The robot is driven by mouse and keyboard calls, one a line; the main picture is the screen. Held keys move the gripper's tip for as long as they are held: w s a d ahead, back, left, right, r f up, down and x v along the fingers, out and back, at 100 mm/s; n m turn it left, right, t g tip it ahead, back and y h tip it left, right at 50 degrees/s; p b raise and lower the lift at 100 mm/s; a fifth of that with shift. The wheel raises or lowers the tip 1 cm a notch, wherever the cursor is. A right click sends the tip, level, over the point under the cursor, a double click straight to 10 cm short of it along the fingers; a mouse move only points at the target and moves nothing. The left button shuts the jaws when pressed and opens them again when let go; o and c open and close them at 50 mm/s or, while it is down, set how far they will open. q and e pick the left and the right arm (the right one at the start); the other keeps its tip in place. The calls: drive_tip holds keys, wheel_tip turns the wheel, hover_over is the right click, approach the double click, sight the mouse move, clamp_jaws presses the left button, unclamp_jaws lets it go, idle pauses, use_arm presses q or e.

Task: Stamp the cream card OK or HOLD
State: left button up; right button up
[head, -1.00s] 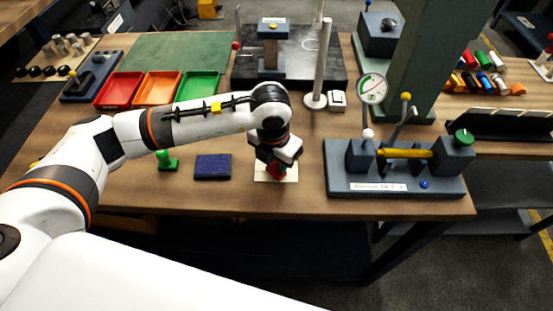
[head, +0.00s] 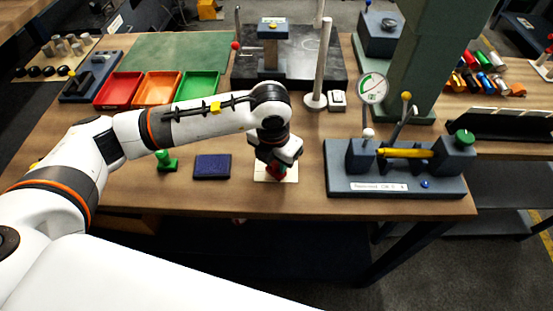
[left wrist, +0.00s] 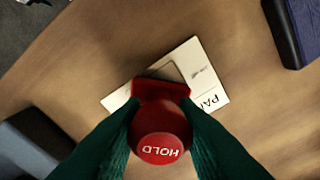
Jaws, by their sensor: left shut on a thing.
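The cream card (head: 262,170) lies flat near the bench's front edge. In the left wrist view the card (left wrist: 208,73) shows dark print and a box outline, partly covered by the stamp. My left gripper (head: 276,168) is shut on the red HOLD stamp (left wrist: 160,134), its red foot over the card. I cannot tell whether the foot touches the card. The green stamp (head: 167,162) stands upright to the left, beside the dark blue ink pad (head: 212,167). The pad also shows at the upper right in the left wrist view (left wrist: 294,32). My right gripper is out of view.
A grey-blue gauge fixture (head: 400,185) with a yellow bar stands right of the card. Red (head: 119,90), orange (head: 158,88) and green (head: 197,86) trays lie behind my left arm. A white post (head: 318,65) rises behind the gripper.

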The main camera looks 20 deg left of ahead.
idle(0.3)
use_arm(q)
drive_tip(key=shift+r+p, duration=0.55)
drive_tip(key=shift+r, duration=0.35)
drive_tip(key=shift+r+p, duration=1.15)
drive_tip(key=shift+r, duration=1.45)
